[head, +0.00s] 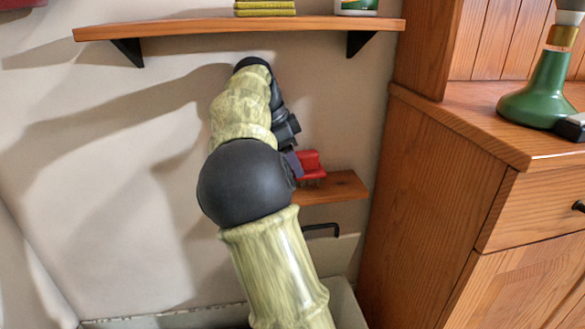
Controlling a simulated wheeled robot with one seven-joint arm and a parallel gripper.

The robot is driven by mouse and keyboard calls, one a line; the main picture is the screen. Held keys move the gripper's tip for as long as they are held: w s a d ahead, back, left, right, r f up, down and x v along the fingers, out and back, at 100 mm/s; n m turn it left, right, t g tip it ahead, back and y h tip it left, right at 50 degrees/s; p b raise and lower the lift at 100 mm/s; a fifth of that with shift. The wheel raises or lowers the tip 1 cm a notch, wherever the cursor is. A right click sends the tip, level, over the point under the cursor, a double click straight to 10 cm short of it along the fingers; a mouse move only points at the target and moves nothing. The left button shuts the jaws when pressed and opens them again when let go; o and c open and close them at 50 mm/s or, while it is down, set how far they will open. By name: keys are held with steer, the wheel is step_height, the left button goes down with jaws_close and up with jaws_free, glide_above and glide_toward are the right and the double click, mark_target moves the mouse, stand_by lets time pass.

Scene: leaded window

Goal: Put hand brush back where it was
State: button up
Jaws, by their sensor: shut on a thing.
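The hand brush (311,164) is red, with what look like short bristles on its underside. It is just above or on the small lower wooden shelf (344,187); I cannot tell whether they touch. My gripper (296,165) is at the brush's left end and is shut on it. My arm hides most of the gripper and the left part of the small shelf.
A longer wooden shelf (200,27) on black brackets is above, holding yellow-green items (264,8). A wooden cabinet (440,190) stands close on the right, with a green bottle-shaped object (542,90) on top. A pale bin or box with a dark handle (322,228) is below.

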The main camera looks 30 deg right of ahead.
steer(key=shift+f, duration=0.6)
steer(key=o, duration=0.9)
steer(key=shift+r+b, duration=0.1)
steer(key=shift+b, duration=0.5)
steer(key=p+v, duration=0.2)
steer(key=v, duration=0.1)
steer(key=p+v, duration=0.2)
steer(key=shift+d+r+p, duration=0.1)
steer(key=shift+r+p, duration=0.3)
steer(key=shift+r, duration=0.05)
steer(key=shift+w+a+f+p, duration=0.1)
steer(key=shift+w+a+p, duration=0.55)
steer(key=shift+a, duration=1.3)
steer(key=shift+w+a+f+p, duration=0.1)
steer(key=shift+w+a+p, duration=0.25)
steer(key=shift+a+p, duration=1.15)
steer(key=shift+w+a+f+p, duration=0.1)
steer(key=shift+w+a+p, duration=0.3)
steer(key=shift+a, duration=2.05)
steer(key=shift+w, duration=0.1)
